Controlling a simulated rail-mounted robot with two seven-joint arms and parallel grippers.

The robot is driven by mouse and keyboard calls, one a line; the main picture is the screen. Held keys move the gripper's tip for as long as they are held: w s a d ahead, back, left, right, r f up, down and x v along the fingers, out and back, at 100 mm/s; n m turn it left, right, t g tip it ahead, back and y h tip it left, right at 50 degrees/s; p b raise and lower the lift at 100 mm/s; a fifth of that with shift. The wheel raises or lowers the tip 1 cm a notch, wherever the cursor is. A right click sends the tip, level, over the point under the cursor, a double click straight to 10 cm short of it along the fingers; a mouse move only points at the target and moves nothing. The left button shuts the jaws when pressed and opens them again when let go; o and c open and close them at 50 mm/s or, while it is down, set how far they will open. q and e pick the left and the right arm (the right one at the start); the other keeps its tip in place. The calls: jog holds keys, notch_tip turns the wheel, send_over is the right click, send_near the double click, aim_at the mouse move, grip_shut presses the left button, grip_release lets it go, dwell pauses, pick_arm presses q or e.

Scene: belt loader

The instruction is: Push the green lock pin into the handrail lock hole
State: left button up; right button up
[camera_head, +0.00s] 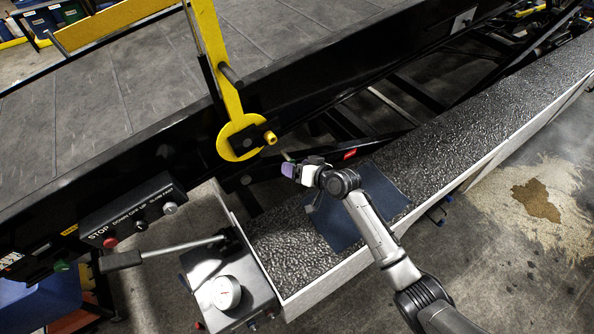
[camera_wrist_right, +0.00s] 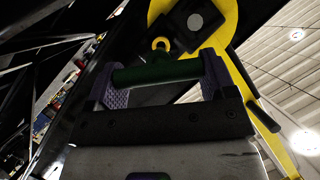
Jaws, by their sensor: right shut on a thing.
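In the right wrist view the green lock pin (camera_wrist_right: 157,72) lies crosswise between the purple fingertips of my right gripper (camera_wrist_right: 160,80), which is shut on it. In the head view this gripper (camera_head: 298,170) is right of and below the round yellow end plate (camera_head: 226,149) of the handrail (camera_head: 207,40), apart from it. The pin is too small to make out clearly there. A black block with a grey round face (camera_wrist_right: 195,22) sits on the yellow plate in the wrist view. I cannot make out the lock hole for certain. My left gripper is not in view.
A yellow knob (camera_head: 270,137) sticks out beside the plate, close to my gripper. The black belt frame (camera_head: 330,75) runs behind. A control box with a lever (camera_head: 185,249) and a gauge (camera_head: 226,293) stands at lower left. A textured ledge (camera_head: 440,150) lies below my arm.

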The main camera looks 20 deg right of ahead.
aim_at(287, 155)
dwell(0.4)
jog(key=shift+w+a+f+b, duration=0.1)
jog(key=shift+w+a+b, duration=0.1)
jog(key=shift+w+b, duration=0.85)
jog(key=shift+w+a+b, duration=0.15)
jog(key=shift+w+b, duration=0.35)
jog(key=shift+w, duration=0.45)
jog(key=shift+w+a+b, duration=0.15)
jog(key=shift+w+b, duration=0.35)
jog(key=shift+w, duration=0.4)
jog(key=shift+w+a+b, duration=0.2)
jog(key=shift+w+b, duration=1.05)
jog(key=shift+b, duration=0.05)
jog(key=shift+w+a+b, duration=0.2)
jog(key=shift+w+b, duration=1)
jog(key=shift+b, duration=0.05)
jog(key=o, duration=1.1)
jog(key=shift+c, duration=0.2)
jog(key=v, duration=1.4)
